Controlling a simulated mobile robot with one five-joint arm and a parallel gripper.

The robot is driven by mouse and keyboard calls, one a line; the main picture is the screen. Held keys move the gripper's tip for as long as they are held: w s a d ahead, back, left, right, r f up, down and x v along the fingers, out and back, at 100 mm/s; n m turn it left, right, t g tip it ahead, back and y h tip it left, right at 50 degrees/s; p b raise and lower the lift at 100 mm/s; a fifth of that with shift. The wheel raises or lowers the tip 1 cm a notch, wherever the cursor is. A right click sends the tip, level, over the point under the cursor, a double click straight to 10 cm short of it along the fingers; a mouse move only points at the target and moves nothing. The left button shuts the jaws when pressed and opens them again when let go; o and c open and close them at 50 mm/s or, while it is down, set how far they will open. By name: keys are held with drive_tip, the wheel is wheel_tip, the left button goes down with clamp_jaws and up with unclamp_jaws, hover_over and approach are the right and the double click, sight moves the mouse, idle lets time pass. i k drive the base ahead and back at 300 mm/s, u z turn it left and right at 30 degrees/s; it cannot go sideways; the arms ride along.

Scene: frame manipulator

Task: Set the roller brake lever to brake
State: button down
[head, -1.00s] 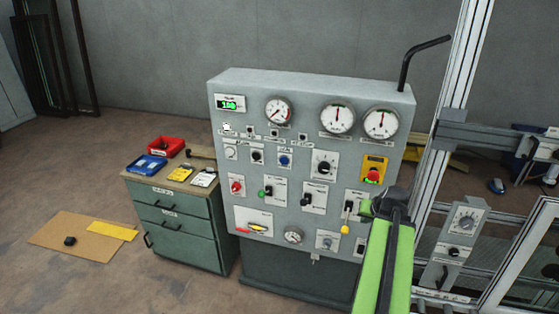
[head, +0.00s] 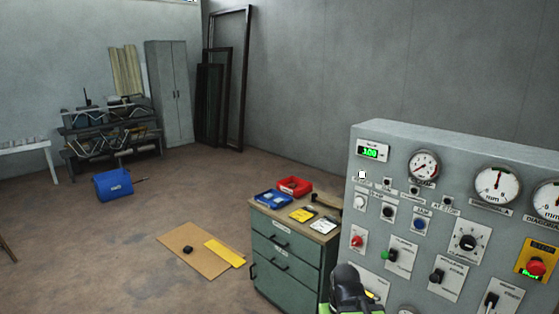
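The grey control panel (head: 400,180) fills the right side of the head view and is cut off at the right and bottom edges. Several switches and levers sit on it: one with a green knob (head: 389,255), a black one (head: 437,276) and another black one (head: 491,300) at the lower right. Their labels are too small to read, so I cannot tell which is the roller brake lever. My gripper (head: 346,283) shows as a dark shape at the bottom, in front of the panel's lower left. Its fingers cannot be made out, and it covers part of the panel there.
A green drawer cabinet (head: 287,262) with a blue tray (head: 272,197) and a red tray (head: 294,186) stands left of the panel. A cardboard sheet (head: 190,257) lies on the floor. The floor at left is mostly clear.

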sight(434, 278)
drive_tip(key=u, duration=0.3)
drive_tip(key=i, duration=1.1)
drive_tip(key=z, duration=0.45)
